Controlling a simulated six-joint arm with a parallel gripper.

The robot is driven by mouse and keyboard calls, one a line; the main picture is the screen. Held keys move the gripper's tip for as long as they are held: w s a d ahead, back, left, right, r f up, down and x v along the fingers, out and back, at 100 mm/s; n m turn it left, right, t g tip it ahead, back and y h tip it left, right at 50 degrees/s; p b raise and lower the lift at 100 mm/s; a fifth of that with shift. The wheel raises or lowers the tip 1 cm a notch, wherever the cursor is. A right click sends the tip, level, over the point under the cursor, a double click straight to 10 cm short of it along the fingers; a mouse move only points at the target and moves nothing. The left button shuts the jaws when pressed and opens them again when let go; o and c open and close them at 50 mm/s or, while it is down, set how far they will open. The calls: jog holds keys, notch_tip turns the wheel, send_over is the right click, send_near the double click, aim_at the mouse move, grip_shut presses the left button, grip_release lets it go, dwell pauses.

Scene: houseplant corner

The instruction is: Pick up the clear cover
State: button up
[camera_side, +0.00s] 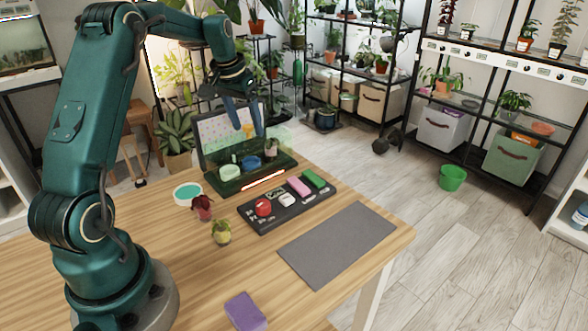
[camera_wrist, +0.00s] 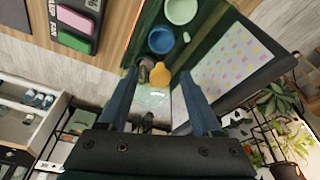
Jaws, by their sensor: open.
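The clear cover (camera_side: 279,134) looks like a faint, see-through pale-green shape behind the right end of the open green case (camera_side: 232,184) in the side view. In the wrist view the cover (camera_wrist: 152,103) shows as a glassy patch with white glints, between my fingers; its outline is hard to make out. My gripper (camera_side: 243,117) is open and points down above the back of the case. In the wrist view its fingers (camera_wrist: 158,82) stand wide apart. An orange-yellow, pear-shaped thing (camera_wrist: 160,76) shows between them. I cannot tell whether either finger touches the cover.
The case holds a pale green bowl (camera_side: 229,172), a blue cup (camera_side: 251,163) and a small potted plant (camera_side: 271,150). Its raised lid (camera_side: 215,132) stands close by my fingers. A black tray (camera_side: 270,222) of blocks lies in front. The grey mat (camera_side: 335,245) is bare.

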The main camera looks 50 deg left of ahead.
grip_shut()
dwell(1.4)
